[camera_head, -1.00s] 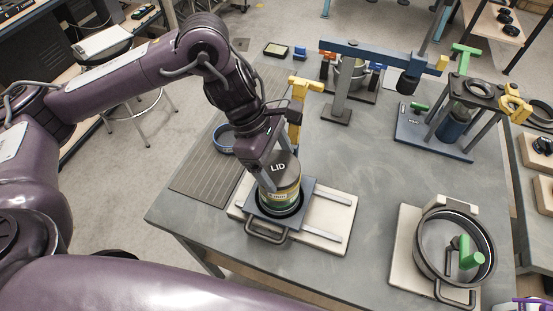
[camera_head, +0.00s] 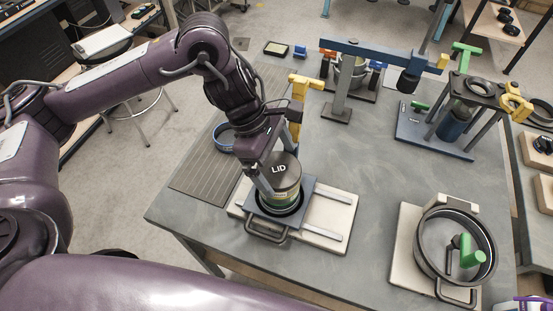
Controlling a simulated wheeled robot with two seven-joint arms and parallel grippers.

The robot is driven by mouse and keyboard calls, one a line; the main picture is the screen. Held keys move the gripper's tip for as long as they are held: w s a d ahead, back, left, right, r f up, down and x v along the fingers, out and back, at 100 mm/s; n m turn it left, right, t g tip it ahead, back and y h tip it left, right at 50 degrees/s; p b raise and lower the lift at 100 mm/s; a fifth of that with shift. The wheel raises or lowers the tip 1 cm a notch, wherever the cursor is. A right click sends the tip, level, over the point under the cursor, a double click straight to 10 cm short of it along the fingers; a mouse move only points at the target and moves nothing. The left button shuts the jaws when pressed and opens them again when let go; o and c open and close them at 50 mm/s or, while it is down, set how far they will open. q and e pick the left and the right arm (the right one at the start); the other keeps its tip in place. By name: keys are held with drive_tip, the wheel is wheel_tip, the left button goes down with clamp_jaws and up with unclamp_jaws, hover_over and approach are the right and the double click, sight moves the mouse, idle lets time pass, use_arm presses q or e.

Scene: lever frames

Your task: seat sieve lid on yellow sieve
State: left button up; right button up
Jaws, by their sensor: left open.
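A dark round lid marked LID (camera_head: 279,169) sits on top of a stack of sieves (camera_head: 282,197) with a yellowish band. The stack stands in a dark blue holder with a handle (camera_head: 266,234), on a pale base plate. I cannot tell from here whether the lid is fully down. My left gripper (camera_head: 267,184) is open at the left side of the lid and stack, its fingers pointing down; its far finger is partly hidden. My right gripper is not in view.
A blue ring (camera_head: 223,138) lies on the ribbed mat (camera_head: 205,178) behind my left gripper. A yellow post (camera_head: 297,112) stands close behind the stack. The table middle is clear.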

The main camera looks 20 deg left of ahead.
use_arm(q)
drive_tip(key=shift+v, duration=3.9)
